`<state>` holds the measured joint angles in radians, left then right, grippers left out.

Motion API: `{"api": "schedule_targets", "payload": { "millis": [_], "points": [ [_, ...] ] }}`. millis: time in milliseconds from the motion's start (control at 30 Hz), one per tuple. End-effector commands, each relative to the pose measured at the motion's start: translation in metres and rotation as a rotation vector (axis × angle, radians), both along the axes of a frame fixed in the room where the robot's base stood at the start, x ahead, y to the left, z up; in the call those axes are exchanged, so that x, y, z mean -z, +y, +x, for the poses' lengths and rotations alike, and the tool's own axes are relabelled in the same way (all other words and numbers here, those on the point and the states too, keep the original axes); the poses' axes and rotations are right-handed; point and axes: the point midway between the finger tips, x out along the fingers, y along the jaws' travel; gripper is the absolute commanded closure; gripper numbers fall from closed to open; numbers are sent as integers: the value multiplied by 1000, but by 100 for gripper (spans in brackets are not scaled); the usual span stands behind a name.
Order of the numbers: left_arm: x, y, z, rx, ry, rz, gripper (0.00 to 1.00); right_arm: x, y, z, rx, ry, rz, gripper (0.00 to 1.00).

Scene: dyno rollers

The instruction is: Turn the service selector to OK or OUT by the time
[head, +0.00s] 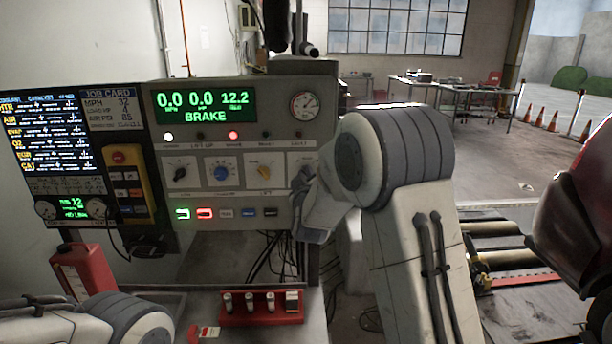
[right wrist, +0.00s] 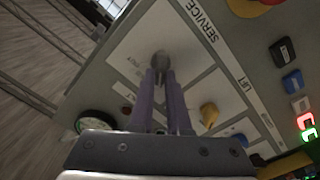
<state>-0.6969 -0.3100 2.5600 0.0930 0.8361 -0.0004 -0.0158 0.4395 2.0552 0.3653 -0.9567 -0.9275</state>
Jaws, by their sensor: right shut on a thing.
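The control console (head: 237,128) stands in front of me, with a green display reading 0.0, 0.0, 12.2 and BRAKE. The service selector is a small grey knob (right wrist: 161,59) in the right wrist view, beside the printed word SERVICE. Its position labels are too faint to read, so I cannot tell which one it points to. My right gripper (right wrist: 160,76) is shut on this knob, one finger on each side. In the head view the right gripper (head: 305,175) is at the panel's right end and hides most of the knob. My left gripper is out of view.
A yellow lift knob (head: 264,172), a blue knob (head: 221,173) and a black knob (head: 180,173) sit left of the selector. Lit buttons run below. A yellow pendant (head: 131,180) hangs at the left. A red holder (head: 262,318) stands on the shelf below.

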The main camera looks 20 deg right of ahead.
Motion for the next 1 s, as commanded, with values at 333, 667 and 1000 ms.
{"api": "schedule_targets", "payload": {
  "millis": [333,667,1000],
  "points": [
    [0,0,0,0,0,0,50,1,1,0,-2,3,-4,100],
    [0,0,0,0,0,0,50,0,0,0,-1,2,-4,55],
    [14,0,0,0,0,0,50,2,11,-35,-3,-1,-2,55]
  ]
}}
